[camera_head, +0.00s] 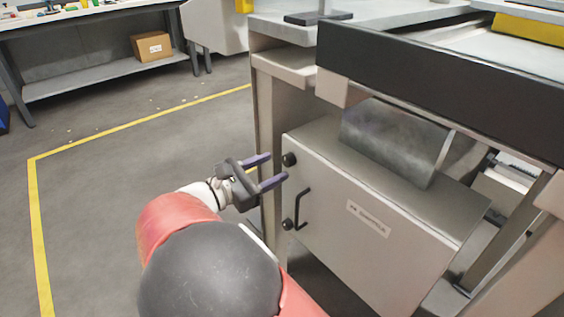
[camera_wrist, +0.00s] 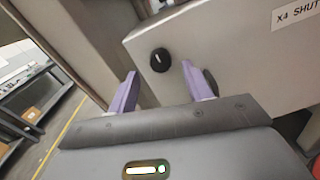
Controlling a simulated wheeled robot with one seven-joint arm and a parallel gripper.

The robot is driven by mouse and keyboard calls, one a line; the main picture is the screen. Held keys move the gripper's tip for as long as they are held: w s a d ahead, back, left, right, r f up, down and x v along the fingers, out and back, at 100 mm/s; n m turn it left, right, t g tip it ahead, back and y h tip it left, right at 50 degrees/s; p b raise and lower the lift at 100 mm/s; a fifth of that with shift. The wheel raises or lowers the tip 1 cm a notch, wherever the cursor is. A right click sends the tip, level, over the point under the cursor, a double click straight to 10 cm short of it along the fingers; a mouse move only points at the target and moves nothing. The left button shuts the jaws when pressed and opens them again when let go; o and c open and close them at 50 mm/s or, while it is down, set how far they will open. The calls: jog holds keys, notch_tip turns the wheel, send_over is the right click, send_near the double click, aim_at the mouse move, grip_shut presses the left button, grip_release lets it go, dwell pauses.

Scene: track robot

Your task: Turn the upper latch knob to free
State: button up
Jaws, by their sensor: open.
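The upper latch knob (camera_head: 289,159) is a round black knob near the top left corner of a beige cabinet door (camera_head: 350,222). In the wrist view the knob (camera_wrist: 160,60) carries a white mark that runs nearly upright, tilted a little. My gripper (camera_head: 271,171) is open, its two purple fingers pointing at the door edge by the knob. In the wrist view my gripper (camera_wrist: 159,80) has one finger on each side below the knob, with nothing between them. Whether a fingertip touches the door is unclear.
A lower black knob (camera_head: 288,224) and a black bar handle (camera_head: 302,209) sit below on the same door. A dark-edged bench (camera_head: 440,90) overhangs the cabinet. A grey post (camera_head: 268,150) stands left of it.

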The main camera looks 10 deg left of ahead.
aim_at(285, 162)
jog(key=shift+x, duration=1.65)
jog(key=shift+c, duration=0.4)
jog(key=c, duration=0.9)
